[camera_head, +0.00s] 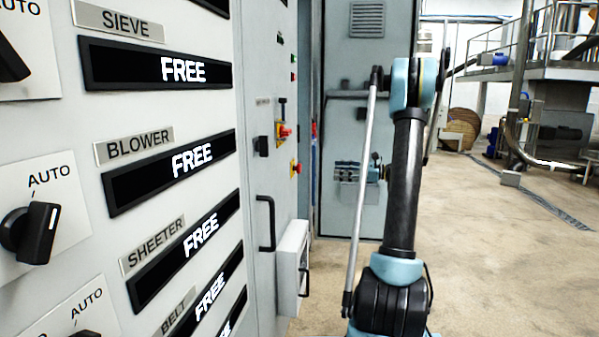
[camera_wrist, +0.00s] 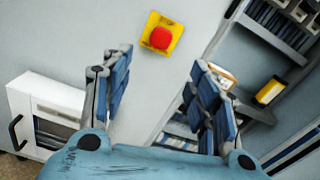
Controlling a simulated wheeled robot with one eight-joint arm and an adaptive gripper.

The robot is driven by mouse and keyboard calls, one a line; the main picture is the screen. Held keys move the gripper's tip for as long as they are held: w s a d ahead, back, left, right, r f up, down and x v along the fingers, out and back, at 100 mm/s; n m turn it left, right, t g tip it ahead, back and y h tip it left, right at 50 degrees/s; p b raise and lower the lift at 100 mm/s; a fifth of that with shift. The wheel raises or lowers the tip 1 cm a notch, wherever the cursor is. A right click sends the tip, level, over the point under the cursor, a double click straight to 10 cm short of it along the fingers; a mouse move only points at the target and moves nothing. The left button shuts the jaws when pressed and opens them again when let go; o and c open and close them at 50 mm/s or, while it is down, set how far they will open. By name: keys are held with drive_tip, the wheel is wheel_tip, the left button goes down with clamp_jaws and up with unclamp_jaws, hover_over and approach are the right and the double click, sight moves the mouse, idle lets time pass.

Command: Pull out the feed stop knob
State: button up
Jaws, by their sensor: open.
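A round red knob on a square yellow plate (camera_wrist: 160,38) is on a pale panel, upper middle of the wrist view. My gripper (camera_wrist: 160,62) is open and empty, its two blue-padded fingers on either side of the line to the knob. The knob appears beyond the fingertips, and I see no contact. In the head view, a red and yellow control (camera_head: 284,132) sits on the far cabinet side, with a smaller one (camera_head: 296,167) below it. No label names either as the feed stop, and my gripper does not show there.
A white box with a window and black handle (camera_wrist: 45,115) juts out at lower left of the wrist view. Shelving with a yellow-black item (camera_wrist: 268,91) is at right. In the head view, a control panel (camera_head: 70,130) fills the left; open floor (camera_head: 500,240) lies right.

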sight(300, 168)
drive_tip(key=w+a, duration=0.1)
drive_tip(key=a, duration=0.4)
drive_tip(key=w+a, duration=0.1)
drive_tip(key=a, duration=0.5)
drive_tip(key=w+a, duration=0.1)
drive_tip(key=a, duration=0.5)
drive_tip(key=shift+w, duration=0.3)
